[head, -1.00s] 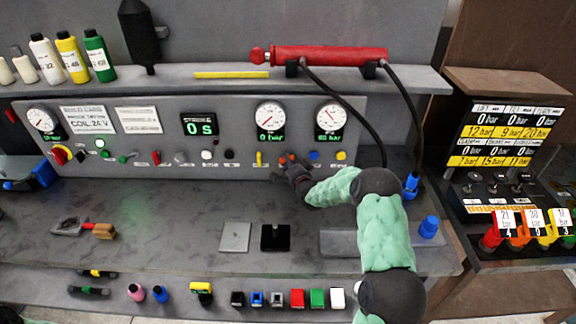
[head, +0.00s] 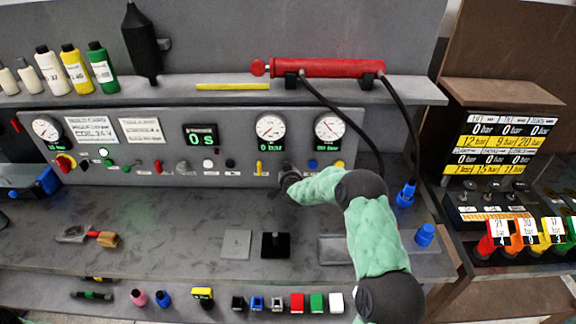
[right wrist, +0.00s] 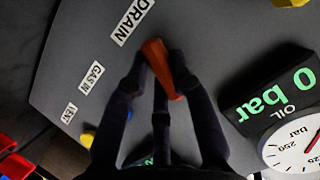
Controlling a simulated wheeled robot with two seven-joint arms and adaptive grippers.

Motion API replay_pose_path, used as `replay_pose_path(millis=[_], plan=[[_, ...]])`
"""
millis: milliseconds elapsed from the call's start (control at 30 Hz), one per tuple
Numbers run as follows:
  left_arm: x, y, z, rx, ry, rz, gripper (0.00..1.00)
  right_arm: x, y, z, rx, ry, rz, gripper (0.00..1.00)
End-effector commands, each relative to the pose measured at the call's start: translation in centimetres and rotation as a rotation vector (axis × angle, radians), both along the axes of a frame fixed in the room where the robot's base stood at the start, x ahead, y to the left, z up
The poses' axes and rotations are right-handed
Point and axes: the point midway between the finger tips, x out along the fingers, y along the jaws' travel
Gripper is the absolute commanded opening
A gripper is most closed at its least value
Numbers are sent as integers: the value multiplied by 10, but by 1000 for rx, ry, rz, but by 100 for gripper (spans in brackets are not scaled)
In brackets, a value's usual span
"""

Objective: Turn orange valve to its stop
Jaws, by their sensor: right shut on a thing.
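The orange valve (right wrist: 158,66) is a small bar-shaped handle on the grey panel, by the DRAIN label, in the right wrist view. My right gripper (right wrist: 158,72) is shut on it, with dark fingers on both sides of the handle. In the head view my right gripper (head: 287,171) is at the panel's lower edge, below the two right-hand gauges, and hides the valve there. I cannot tell from these frames whether the valve is at its stop. My left gripper is not in view.
A yellow valve (head: 259,167) is just left of my gripper, and a blue one (head: 313,163) and another yellow one (head: 339,164) are to the right. A pressure gauge (head: 270,127) is above. Black hoses (head: 345,122) hang behind my right arm.

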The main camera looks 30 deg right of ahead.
Motion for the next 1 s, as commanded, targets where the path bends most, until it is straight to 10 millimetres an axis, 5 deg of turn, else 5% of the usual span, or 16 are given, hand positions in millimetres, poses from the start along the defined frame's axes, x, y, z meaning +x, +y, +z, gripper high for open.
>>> replay_pose_path(millis=[400, 1000], plan=[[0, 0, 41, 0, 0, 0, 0, 1, 2, 2, -214, 133, 3, 0], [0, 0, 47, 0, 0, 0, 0, 1, 1, 1, -268, 163, 3, 0]])
